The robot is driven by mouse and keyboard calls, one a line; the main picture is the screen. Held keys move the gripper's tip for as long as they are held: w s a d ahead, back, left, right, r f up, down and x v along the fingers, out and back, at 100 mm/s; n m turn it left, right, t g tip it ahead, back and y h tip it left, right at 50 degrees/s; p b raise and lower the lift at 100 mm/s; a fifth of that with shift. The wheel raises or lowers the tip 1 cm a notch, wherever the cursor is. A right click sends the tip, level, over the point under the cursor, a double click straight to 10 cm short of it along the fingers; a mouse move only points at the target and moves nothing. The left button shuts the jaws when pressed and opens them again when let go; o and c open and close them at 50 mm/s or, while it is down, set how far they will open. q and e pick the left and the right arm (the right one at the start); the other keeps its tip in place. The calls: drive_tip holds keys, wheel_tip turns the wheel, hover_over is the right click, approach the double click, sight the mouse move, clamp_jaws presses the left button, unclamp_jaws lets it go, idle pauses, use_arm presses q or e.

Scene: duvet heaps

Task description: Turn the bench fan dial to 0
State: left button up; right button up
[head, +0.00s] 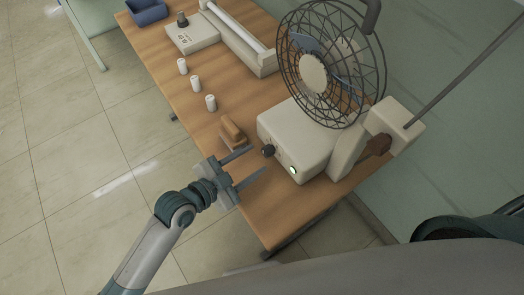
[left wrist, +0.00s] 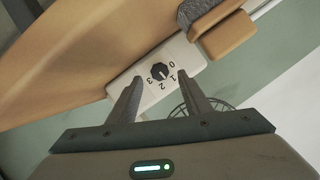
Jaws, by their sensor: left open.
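The bench fan (head: 330,70) has a dark wire cage and a cream base (head: 297,138) near the table's front end. In the left wrist view the dial (left wrist: 160,71) is ringed by the marks 0, 1, 2 and 3. A pale pointer mark seems to face the 1–2 side, but it is too small to be sure. My left gripper (head: 258,160) is open, its fingers pointing at the dial; it also shows in the left wrist view (left wrist: 160,78). My right gripper is out of view.
On the wooden table (head: 195,85) a tan block (head: 233,135) lies close left of the fan base. Several white cylinders (head: 196,84) stand farther back, near a cream device (head: 192,35) and a blue bin (head: 147,11). Tiled floor is open at left.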

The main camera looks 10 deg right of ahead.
sight(264, 154)
use_arm(q)
drive_tip(key=shift+p+x, duration=0.35)
drive_tip(key=shift+x, duration=2.05)
drive_tip(key=shift+c, duration=0.4)
drive_tip(key=c, duration=1)
